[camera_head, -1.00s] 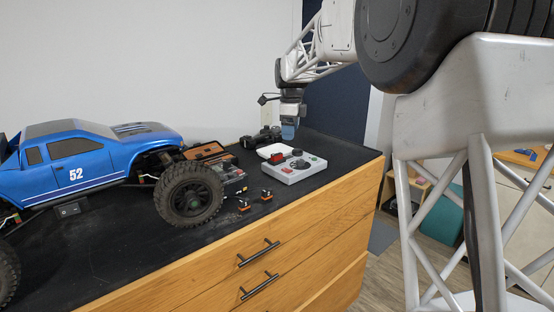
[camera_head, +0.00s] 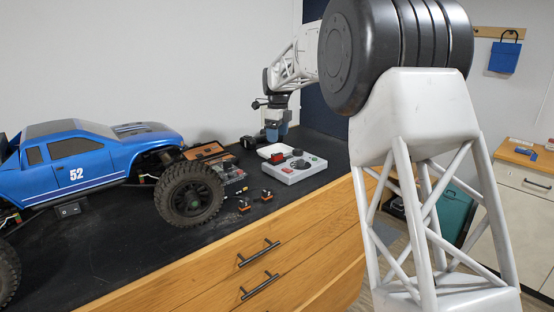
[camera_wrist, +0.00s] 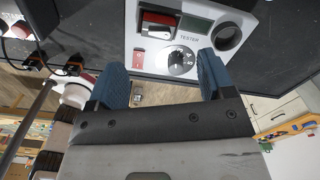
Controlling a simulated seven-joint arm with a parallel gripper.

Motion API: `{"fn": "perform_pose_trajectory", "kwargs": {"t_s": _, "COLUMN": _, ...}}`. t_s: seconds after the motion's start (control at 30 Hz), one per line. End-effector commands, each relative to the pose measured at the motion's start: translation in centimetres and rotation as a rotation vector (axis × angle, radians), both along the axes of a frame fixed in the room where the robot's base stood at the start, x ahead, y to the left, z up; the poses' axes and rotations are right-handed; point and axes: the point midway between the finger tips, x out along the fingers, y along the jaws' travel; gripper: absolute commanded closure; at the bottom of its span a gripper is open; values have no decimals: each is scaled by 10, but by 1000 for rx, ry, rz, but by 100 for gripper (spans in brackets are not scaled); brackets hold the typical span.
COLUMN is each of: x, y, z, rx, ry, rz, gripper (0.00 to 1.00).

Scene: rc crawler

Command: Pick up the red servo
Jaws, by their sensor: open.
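The red servo (camera_head: 277,158), a red block with a black part, sits on a grey tester box (camera_head: 293,176) on the black worktop. In the wrist view the servo (camera_wrist: 158,20) lies in a slot near the top of the tester (camera_wrist: 206,40), left of its display. My gripper (camera_head: 276,136) points down above and behind the tester in the head view. In the wrist view my gripper (camera_wrist: 163,80) has its two blue fingers wide apart with nothing between them. The fingertips reach below the servo in that picture and do not touch it.
A knob (camera_wrist: 181,60) and a dark round socket (camera_wrist: 228,37) are on the tester. Two small orange-and-black parts (camera_head: 244,205) (camera_head: 266,195) lie left of it. The large blue crawler (camera_head: 80,165) fills the left of the worktop.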

Motion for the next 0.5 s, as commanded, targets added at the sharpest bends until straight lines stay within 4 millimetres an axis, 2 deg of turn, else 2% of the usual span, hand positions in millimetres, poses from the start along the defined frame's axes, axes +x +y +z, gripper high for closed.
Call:
{"fn": "perform_pose_trajectory", "kwargs": {"t_s": 0.2, "x": 0, "y": 0, "z": -17, "rx": -1, "ry": 1, "rz": 0, "gripper": 25}}
{"fn": "perform_pose_trajectory", "kwargs": {"t_s": 0.5, "x": 0, "y": 0, "z": -19, "rx": 0, "ry": 0, "rz": 0, "gripper": 25}}
